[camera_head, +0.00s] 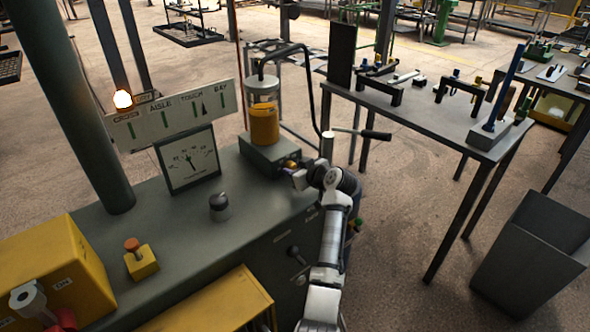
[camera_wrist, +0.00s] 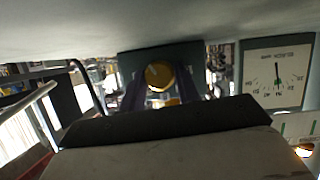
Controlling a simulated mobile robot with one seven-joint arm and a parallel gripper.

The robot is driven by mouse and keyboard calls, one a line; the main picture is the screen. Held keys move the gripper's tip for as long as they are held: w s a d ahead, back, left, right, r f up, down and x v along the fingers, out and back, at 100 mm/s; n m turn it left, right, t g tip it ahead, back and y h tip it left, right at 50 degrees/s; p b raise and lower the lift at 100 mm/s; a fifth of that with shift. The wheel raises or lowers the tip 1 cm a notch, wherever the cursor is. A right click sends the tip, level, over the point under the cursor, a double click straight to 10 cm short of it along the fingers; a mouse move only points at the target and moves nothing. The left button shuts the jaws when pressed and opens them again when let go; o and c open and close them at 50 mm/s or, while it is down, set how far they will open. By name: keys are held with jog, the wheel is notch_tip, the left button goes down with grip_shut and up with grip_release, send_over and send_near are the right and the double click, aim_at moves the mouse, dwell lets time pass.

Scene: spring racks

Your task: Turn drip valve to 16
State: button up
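The drip oiler is a clear cylinder with amber oil (camera_head: 264,122) on a grey block (camera_head: 268,152). Its brass drip valve knob (camera_head: 292,163) sits low on the block's right side and also shows in the wrist view (camera_wrist: 160,75). My gripper (camera_head: 298,174) is at the knob. In the wrist view its two dark fingers (camera_wrist: 161,92) stand on either side of the knob; whether they press on it I cannot tell. The square dial gauge (camera_head: 188,160) stands left of the oiler and shows inverted in the wrist view (camera_wrist: 277,75). Its exact reading is too small to tell.
A label board (camera_head: 172,116) with a lit lamp (camera_head: 123,99) stands behind the gauge. A black knob (camera_head: 219,207), an orange button on a yellow box (camera_head: 141,262) and a larger yellow box (camera_head: 55,275) are on the bench.

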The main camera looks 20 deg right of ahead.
jog(key=c, duration=0.4)
jog(key=shift+d+m+g+y+b, duration=0.15)
jog(key=shift+m+g+y+b, duration=0.4)
jog(key=shift+m+y, duration=1.2)
jog(key=shift+m+h, duration=0.35)
jog(key=shift+m, duration=0.1)
jog(key=o, duration=1)
